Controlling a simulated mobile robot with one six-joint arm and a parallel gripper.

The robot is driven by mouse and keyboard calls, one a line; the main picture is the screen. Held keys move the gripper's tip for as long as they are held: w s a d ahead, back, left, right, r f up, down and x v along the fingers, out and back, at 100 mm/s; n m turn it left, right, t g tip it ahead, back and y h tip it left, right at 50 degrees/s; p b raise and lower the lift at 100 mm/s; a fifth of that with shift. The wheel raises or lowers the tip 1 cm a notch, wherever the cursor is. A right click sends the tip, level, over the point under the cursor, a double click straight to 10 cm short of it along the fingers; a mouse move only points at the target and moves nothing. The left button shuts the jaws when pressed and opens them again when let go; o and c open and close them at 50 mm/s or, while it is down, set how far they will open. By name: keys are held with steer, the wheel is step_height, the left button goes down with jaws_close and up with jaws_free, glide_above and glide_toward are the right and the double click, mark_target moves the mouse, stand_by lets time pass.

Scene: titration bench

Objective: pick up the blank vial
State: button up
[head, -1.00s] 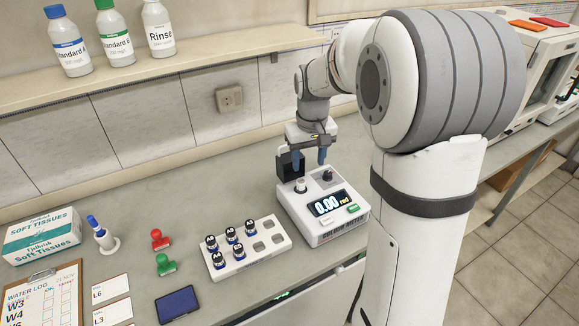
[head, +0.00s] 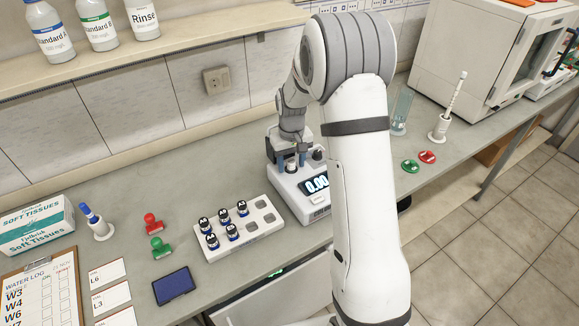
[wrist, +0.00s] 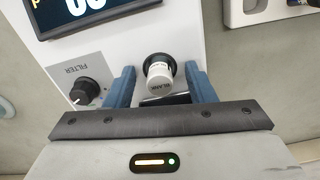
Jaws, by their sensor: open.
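The blank vial (wrist: 160,82) stands in the round well of the meter (wrist: 120,68); its pale cap with the word BLANK shows in the wrist view. My gripper (wrist: 158,82) is open, with one blue finger on each side of the vial; a gap shows between each finger and the cap. In the head view, my gripper (head: 292,160) is down over the back left part of the meter (head: 318,208), with the vial's pale top (head: 292,166) between the fingers.
A white rack (head: 256,232) with several dark-capped vials stands left of the meter. The meter's filter knob (wrist: 83,91) is close to one finger. A glass cylinder (head: 401,110) and a white stand (head: 440,125) are to the right. Bench between rack and wall is clear.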

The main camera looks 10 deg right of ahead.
mark_target(292, 161)
steer(key=shift+c, duration=0.2)
steer(key=c, duration=1)
step_height(292, 161, up, 10)
steer(key=shift+f+b, duration=0.1)
steer(key=shift+b, duration=0.75)
